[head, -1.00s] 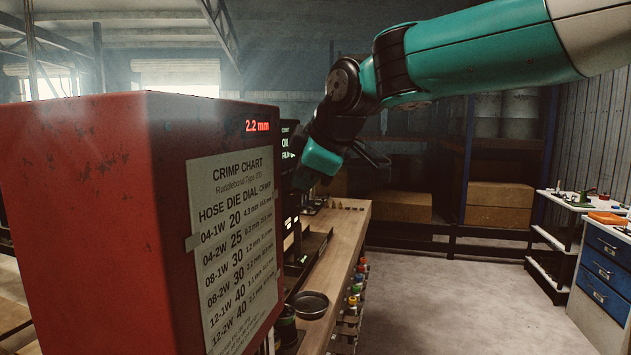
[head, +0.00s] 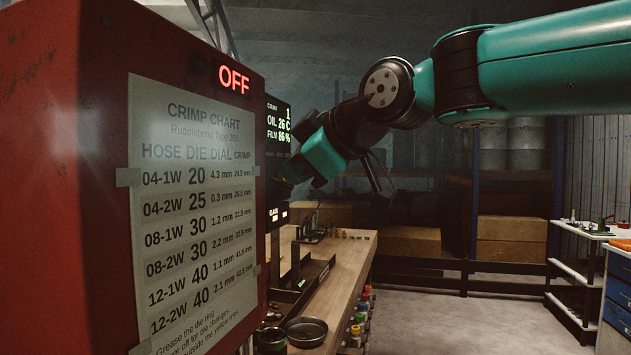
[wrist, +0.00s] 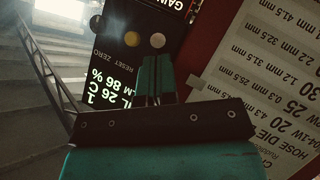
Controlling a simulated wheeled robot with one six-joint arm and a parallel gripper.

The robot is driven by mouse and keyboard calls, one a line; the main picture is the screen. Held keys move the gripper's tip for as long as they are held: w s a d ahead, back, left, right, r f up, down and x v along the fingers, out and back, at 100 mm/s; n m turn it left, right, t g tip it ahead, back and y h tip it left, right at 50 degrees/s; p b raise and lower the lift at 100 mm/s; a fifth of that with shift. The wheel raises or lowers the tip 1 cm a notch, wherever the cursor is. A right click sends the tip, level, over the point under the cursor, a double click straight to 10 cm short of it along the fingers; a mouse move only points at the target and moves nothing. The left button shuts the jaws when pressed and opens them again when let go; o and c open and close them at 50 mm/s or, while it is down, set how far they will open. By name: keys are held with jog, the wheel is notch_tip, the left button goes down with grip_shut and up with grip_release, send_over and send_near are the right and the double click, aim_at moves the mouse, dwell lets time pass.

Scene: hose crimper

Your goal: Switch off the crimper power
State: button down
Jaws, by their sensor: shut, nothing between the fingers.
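The red crimper (head: 50,160) fills the left of the head view. Its red readout (head: 234,80) reads OFF. A black side panel (head: 279,130) shows count 1, oil 26 C and film 86 %. In the head view my gripper's tips are hard to make out beside the panel.
A crimp chart (head: 195,200) is taped on the crimper. A wooden bench (head: 345,265) runs behind it, with a round dish (head: 306,331) at its near end. Bare floor (head: 460,320) lies right of the bench, before a blue drawer cabinet (head: 618,290).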

jog(key=shift+w+d+r, duration=0.1)
jog(key=shift+d, duration=0.05)
jog(key=shift+r+p, duration=0.6)
jog(key=shift+r, duration=0.1)
